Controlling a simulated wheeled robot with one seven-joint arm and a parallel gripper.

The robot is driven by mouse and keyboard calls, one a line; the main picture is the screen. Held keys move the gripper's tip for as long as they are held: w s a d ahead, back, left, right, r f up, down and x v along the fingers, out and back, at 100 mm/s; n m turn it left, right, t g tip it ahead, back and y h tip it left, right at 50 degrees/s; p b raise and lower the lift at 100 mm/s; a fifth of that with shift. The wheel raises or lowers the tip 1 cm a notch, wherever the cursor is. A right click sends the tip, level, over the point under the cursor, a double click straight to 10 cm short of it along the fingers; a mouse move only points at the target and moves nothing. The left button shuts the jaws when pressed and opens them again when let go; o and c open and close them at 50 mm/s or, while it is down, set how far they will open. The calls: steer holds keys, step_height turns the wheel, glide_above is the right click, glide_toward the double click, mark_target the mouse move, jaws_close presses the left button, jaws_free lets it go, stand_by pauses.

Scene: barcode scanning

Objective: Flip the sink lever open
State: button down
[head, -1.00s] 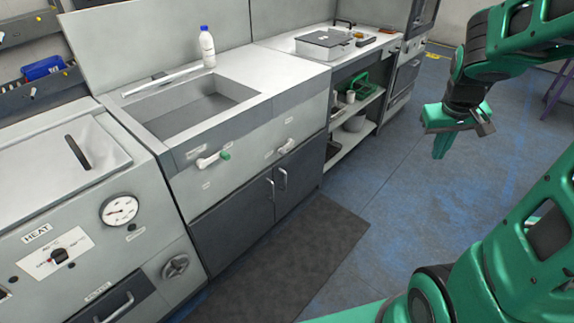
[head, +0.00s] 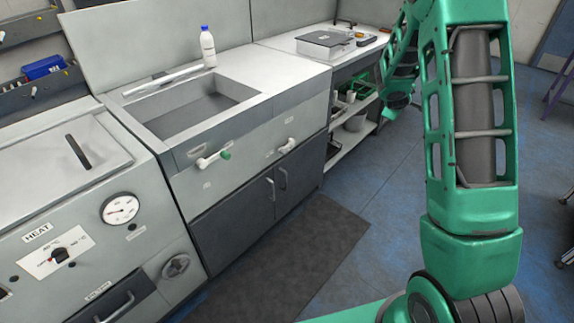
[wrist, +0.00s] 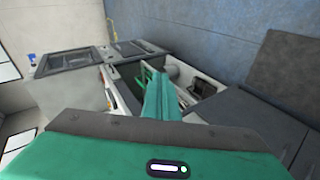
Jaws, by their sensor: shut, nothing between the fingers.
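The sink (head: 195,113) is set in the grey counter at the left of the head view. My gripper (wrist: 157,85) is shut and empty in the wrist view, pointing towards the open shelves. In the head view my arm hides its fingers. It is apart from both levers, which I cannot make out in the wrist view.
A white bottle with a blue cap (head: 207,48) stands behind the sink. Dark cabinet doors (head: 235,220) are below the levers, with a dark mat (head: 275,265) on the floor. A heater unit (head: 70,215) stands at left. Open shelves (head: 345,140) with several items are at right.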

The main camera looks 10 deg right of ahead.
steer(key=w+a+f+n+t+y, duration=0.2)
steer(key=w+a+f+n+t, duration=0.35)
steer(key=w+f+n, duration=0.3)
steer(key=w+a+f+n+t+y, duration=0.2)
steer(key=w+a+f+n+t, duration=0.2)
steer(key=w+a+f+n, duration=0.45)
steer(key=s+a+f+n+y, duration=0.5)
steer(key=a+f+n+y, duration=0.2)
steer(key=a+f, duration=0.3)
steer(key=s+a+f+n+y, duration=0.5)
steer(key=a+f+n+y, duration=0.2)
steer(key=a+f, duration=0.3)
steer(key=shift+s+f+n+y, duration=0.3)
steer(key=shift+s+f+n, duration=0.1)
steer(key=shift+f, duration=0.55)
steer(key=shift+w+a, duration=0.1)
steer(key=shift+w, duration=0.05)
steer(key=w+a+r, duration=0.3)
steer(key=w+r, duration=0.3)
steer(key=w, duration=0.3)
steer(key=shift+a, duration=0.4)
